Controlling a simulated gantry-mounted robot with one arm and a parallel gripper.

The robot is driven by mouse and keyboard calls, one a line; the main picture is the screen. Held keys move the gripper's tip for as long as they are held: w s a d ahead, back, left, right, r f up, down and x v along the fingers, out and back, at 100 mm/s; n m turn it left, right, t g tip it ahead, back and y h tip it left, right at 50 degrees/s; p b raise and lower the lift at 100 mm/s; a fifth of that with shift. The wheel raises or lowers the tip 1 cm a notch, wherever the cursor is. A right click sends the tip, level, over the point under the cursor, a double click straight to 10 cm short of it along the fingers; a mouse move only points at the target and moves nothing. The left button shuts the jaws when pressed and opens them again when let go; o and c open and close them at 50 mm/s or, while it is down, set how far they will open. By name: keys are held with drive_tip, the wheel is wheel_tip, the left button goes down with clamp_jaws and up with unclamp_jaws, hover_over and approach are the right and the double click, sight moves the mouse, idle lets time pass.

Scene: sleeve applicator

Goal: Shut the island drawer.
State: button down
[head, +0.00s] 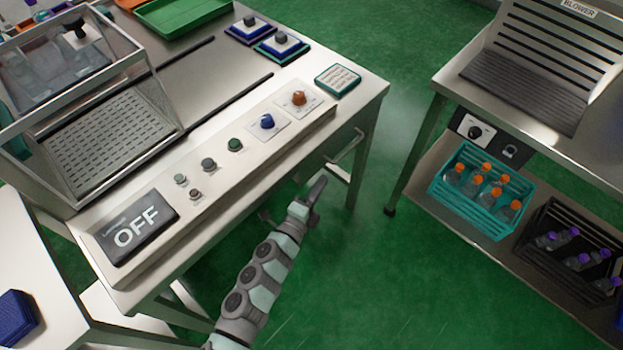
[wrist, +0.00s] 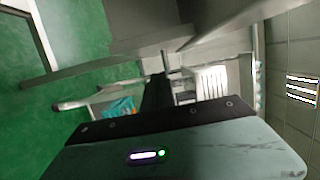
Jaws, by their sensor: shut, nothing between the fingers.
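The island drawer (head: 337,172) shows below the island's right-hand front edge. Its bar handle (head: 347,147) sticks out past the tabletop edge, and the drawer looks partly open. The tabletop hides most of it. My gripper (head: 318,187) is shut and empty, just left of and below the handle in the head view. In the wrist view my dark fingers (wrist: 157,92) point toward the drawer, with a pale handle-like bar (wrist: 75,104) to their left and a teal thing (wrist: 118,108) beside them. I cannot tell whether the fingers touch the drawer.
The island top (head: 360,95) carries a control strip with knobs and an OFF display (head: 137,228). A steel bench (head: 520,115) stands at right, with a teal crate (head: 470,205) and a black crate (head: 560,260) on its lower shelf. Green floor (head: 385,270) between is clear.

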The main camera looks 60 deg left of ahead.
drive_tip(key=d+p+v, duration=0.1)
drive_tip(key=p+v, duration=0.1)
drive_tip(key=v, duration=0.8)
drive_tip(key=shift+w+p, duration=0.2)
drive_tip(key=shift+p, duration=0.2)
